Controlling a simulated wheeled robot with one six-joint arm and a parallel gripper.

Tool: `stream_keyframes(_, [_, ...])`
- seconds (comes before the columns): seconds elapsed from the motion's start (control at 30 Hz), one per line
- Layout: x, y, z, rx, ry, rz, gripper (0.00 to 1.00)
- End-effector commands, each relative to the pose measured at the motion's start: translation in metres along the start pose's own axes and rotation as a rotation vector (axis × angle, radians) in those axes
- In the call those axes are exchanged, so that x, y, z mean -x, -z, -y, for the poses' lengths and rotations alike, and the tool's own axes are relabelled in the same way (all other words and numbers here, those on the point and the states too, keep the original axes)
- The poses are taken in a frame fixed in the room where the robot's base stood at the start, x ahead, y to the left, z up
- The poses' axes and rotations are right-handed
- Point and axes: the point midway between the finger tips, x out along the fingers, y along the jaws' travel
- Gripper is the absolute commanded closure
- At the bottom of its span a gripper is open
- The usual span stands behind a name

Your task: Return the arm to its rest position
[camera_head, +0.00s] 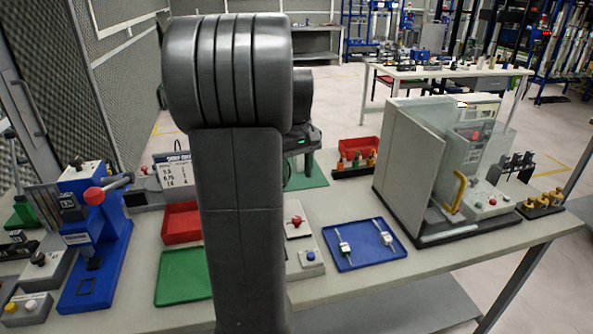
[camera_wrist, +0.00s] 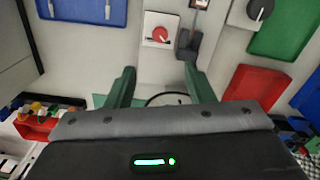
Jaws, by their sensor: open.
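My arm (camera_head: 240,200) rises through the middle of the head view and hides part of the bench behind it. Past its right side, my dark wrist (camera_head: 306,140) shows with a small green light.
The bench (camera_head: 360,290) carries a blue tray (camera_head: 364,262) with two small parts, a red bin (camera_head: 181,223), a green tray (camera_head: 183,276), a blue press (camera_head: 92,240) at left and a clear-walled machine (camera_head: 465,170) at right. A foam wall (camera_head: 60,60) stands at left.

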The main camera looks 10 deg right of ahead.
Motion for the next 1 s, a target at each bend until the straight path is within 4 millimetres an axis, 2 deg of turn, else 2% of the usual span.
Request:
stream_keyframes(0.27, [-0.001,0.0,0.0,0.0,0.0,0.0,0.52])
stream_keyframes(0.43, [-0.015,0.0,0.0,0.0,0.001,0.002,0.52])
stream_keyframes(1.0, [-0.12,-0.001,0.0,-0.001,0.002,0.004,0.52])
